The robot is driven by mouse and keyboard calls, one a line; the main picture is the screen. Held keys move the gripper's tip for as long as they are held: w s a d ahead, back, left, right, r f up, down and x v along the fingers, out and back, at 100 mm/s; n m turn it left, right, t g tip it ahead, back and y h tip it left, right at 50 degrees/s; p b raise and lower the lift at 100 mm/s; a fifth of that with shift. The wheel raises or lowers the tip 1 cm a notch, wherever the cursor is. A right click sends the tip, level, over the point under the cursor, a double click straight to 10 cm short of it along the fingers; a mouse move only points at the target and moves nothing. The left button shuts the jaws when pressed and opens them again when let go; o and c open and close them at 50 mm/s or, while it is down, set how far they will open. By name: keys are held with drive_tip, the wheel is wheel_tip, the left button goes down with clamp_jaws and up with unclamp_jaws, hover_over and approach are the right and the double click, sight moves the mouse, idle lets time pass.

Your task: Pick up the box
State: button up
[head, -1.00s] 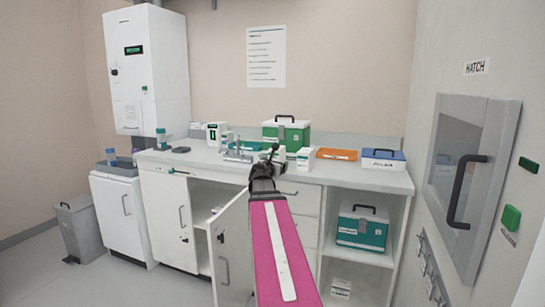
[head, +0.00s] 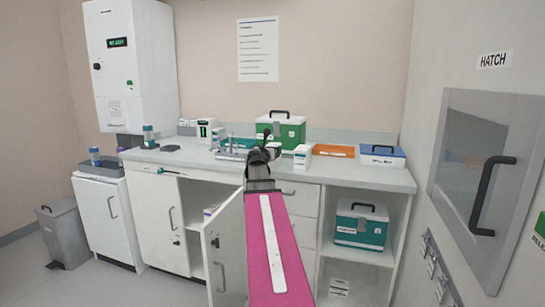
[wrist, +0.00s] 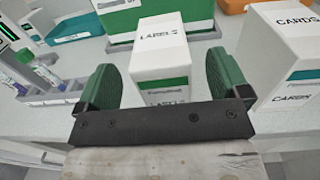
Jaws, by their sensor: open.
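A white box with a green lower band, marked LABELS (wrist: 167,52), stands upright on the counter in the wrist view. My gripper (wrist: 163,85) is open, with one dark green finger on each side of this box. In the head view my gripper (head: 263,153) is over the counter and largely hides that box. A similar white box marked CARDS (wrist: 285,55) stands just right of the right finger; it also shows in the head view (head: 302,157).
A green case with a handle (head: 281,130) stands behind. An orange tray (head: 333,151) and a blue-lidded box (head: 382,156) lie to the right. A rack (wrist: 55,92) is left of my gripper. A cabinet door (head: 224,250) hangs open below. A teal case (head: 360,225) sits on the shelf.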

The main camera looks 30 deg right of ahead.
sight(272, 145)
drive_tip(key=x, duration=0.5)
drive_tip(key=c, duration=1)
drive_tip(key=shift+c, duration=0.2)
drive_tip(key=shift+r, duration=0.1)
